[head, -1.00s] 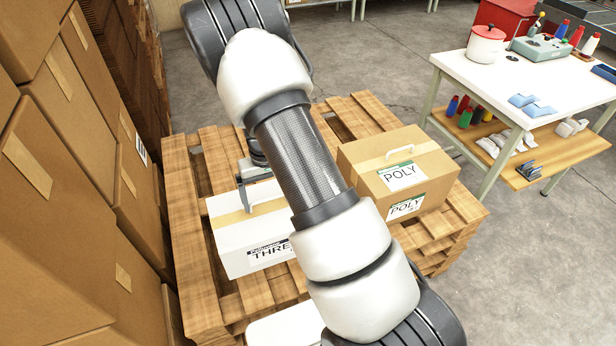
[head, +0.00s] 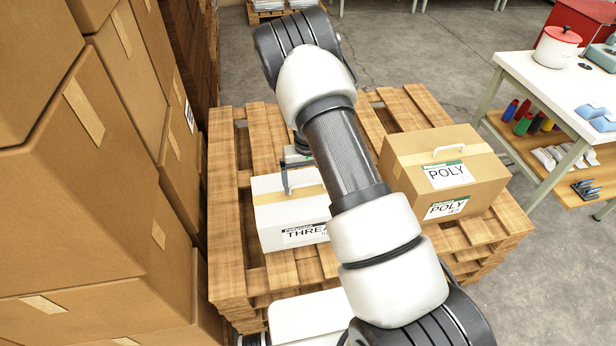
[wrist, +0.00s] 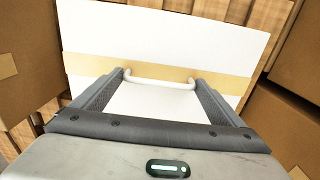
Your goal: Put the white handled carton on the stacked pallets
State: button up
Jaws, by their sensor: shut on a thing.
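The white handled carton (head: 285,213), with a tan tape band and a "THRE..." label, is upright over the left part of the stacked pallets (head: 228,262) in the head view. I cannot tell whether its base touches the boards. My gripper (wrist: 160,82) is shut on the carton's white handle, with one finger at each end of it in the wrist view. In the head view my arm covers the carton's right side and part of the gripper.
A brown handled "POLY" carton (head: 443,175) stands on the pallets to the right. Tall stacks of brown boxes (head: 75,190) rise close on the left. A white-topped workbench (head: 560,85) stands at the right. Bare boards show left of the white carton.

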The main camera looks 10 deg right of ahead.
jog(key=shift+w+f, duration=0.1)
jog(key=shift+f, duration=1.1)
jog(key=o, duration=1.8)
